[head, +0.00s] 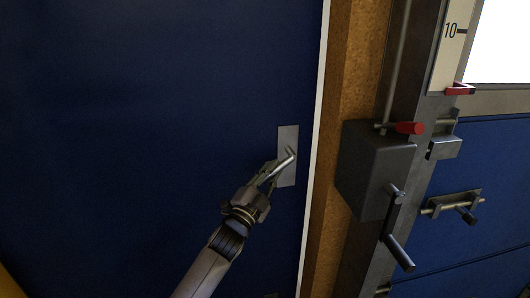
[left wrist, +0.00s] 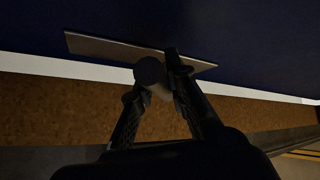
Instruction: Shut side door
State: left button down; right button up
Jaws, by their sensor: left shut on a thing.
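The blue side door (head: 160,110) fills the left half of the head view, with a pale strip along its right edge. A light metal plate (head: 287,182) with a handle (head: 291,153) is fixed near that edge. My left gripper (head: 283,164) reaches up from below and is shut on the handle. In the left wrist view the fingers (left wrist: 158,86) close around the round handle end (left wrist: 150,71), in front of the plate (left wrist: 100,46). The fingers hide part of the handle. My right gripper is not in view.
Right of the door runs an orange-brown post (head: 350,75). Beside it stand a grey box (head: 372,170) with a crank (head: 398,245), a red-tipped lever (head: 408,128) and a scale marked 10 (head: 452,45). A blue panel with a latch (head: 452,203) is farther right.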

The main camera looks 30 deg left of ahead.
pick_arm(q)
jog(key=s+d+h+p, duration=0.1)
jog(key=s+d, duration=0.2)
jog(key=s, duration=0.2)
jog(key=shift+d+f+m+h, duration=0.15)
jog(key=shift+f+m+h, duration=0.25)
jog(key=shift+f, duration=0.05)
jog(key=c, duration=2)
grip_release()
jog(key=shift+s+d+r, duration=0.1)
jog(key=shift+s, duration=0.1)
jog(key=o, duration=0.4)
jog(key=shift+s+d+r, duration=0.15)
jog(key=shift+s+r, duration=0.1)
jog(key=shift+o, duration=0.3)
jog(key=shift+w, duration=0.1)
jog(key=v, duration=1.2)
jog(key=shift+r, duration=0.15)
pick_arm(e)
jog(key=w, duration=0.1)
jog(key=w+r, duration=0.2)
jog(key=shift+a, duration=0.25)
